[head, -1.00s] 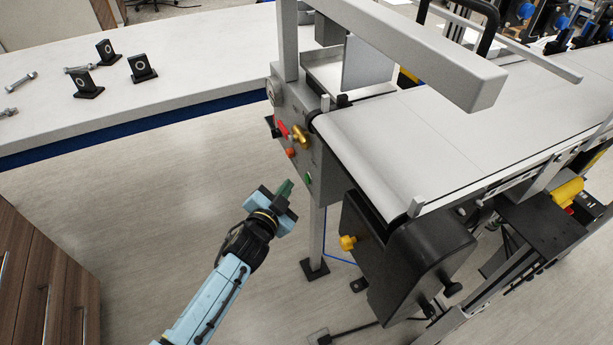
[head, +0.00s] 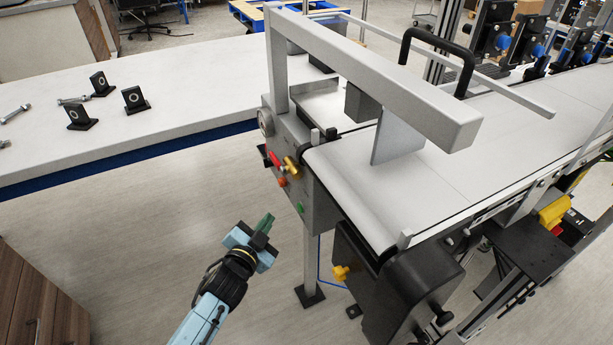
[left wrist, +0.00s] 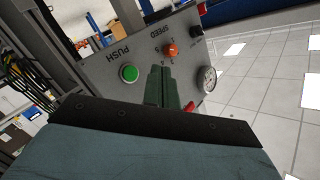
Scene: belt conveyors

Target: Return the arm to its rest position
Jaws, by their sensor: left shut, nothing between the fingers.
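My left gripper (head: 264,222) is shut and empty. It is in the lower middle of the head view, over the open floor, in front of the conveyor's control panel (head: 292,187) and apart from it. In the left wrist view its closed green fingers (left wrist: 161,88) point toward the panel, which carries a green PUSH button (left wrist: 129,73), an orange speed knob (left wrist: 170,50) and a round gauge (left wrist: 207,79). My right gripper does not show.
The belt conveyor (head: 440,185) with its grey overhead frame (head: 390,75) fills the right side. A white table (head: 190,65) with black blocks and bolts stands at the upper left. A wooden cabinet (head: 40,300) is at the lower left. The floor between them is clear.

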